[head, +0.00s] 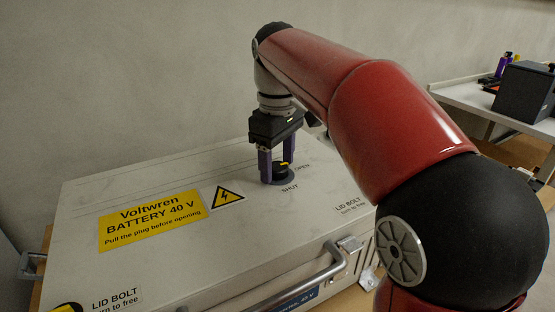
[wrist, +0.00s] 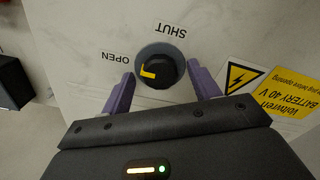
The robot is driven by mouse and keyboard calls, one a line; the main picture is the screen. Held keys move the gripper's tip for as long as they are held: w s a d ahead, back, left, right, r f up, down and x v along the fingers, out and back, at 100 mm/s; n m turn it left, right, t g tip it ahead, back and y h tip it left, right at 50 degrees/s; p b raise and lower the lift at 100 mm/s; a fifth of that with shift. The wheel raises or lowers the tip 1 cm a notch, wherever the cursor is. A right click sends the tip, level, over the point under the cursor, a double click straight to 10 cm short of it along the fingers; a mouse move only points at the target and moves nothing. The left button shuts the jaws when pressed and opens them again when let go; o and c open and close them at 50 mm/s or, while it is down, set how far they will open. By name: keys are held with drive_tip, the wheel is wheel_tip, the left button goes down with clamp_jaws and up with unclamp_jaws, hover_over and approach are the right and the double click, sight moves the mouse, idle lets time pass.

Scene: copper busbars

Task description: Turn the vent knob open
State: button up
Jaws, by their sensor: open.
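The vent knob (wrist: 166,72) is black with a yellow mark and sits in a round grey collar on the white battery lid. In the wrist view, SHUT is printed above the knob and OPEN to its left. The yellow mark shows on the knob's left part; its exact pointing is hard to tell. The knob (head: 283,169) also shows in the head view, partly hidden by a finger. My gripper (head: 277,172) points down over it. In the wrist view, my gripper (wrist: 160,70) is open, with one purple finger on each side of the knob and gaps visible.
The battery case (head: 80,200) has a yellow Voltwren label (head: 150,220), a warning triangle (head: 227,196), LID BOLT markings and a front handle (head: 305,280). A wall stands behind. A side table with a dark box (head: 525,92) is at the right. The lid around the knob is clear.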

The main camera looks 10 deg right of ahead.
sight(277, 166)
wheel_tip(277, 166, up, 7)
drive_tip(key=shift+r, duration=0.35)
idle(0.3)
